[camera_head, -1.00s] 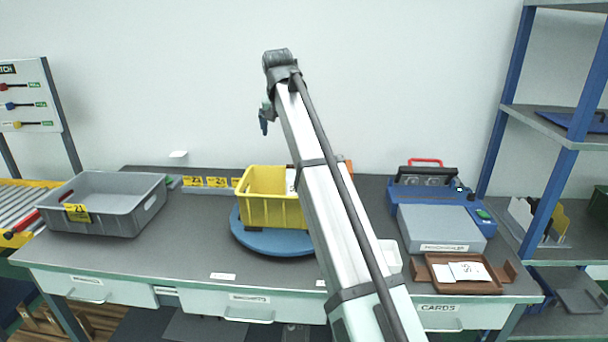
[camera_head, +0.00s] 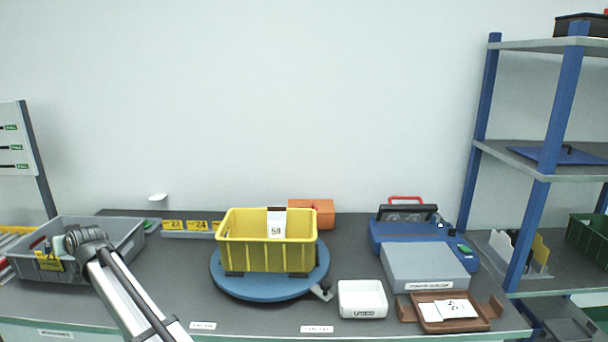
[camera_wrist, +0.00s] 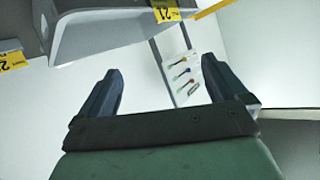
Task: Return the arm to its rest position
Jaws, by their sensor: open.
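My gripper (camera_wrist: 165,95) shows in the wrist view with its two dark fingers wide apart and nothing between them. In the head view my arm reaches up from the lower left, its bent wrist in front of the grey bin (camera_head: 128,236). The gripper's fingers are hidden there. In the wrist view the grey bin (camera_wrist: 110,28) with its yellow 21 label is at the top, beyond the fingers; no contact shows.
A yellow crate (camera_head: 250,252) stands on a blue turntable (camera_head: 270,288). Blue-post shelving (camera_head: 480,130) stands at far right. A tool board (camera_head: 15,150) is at far left.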

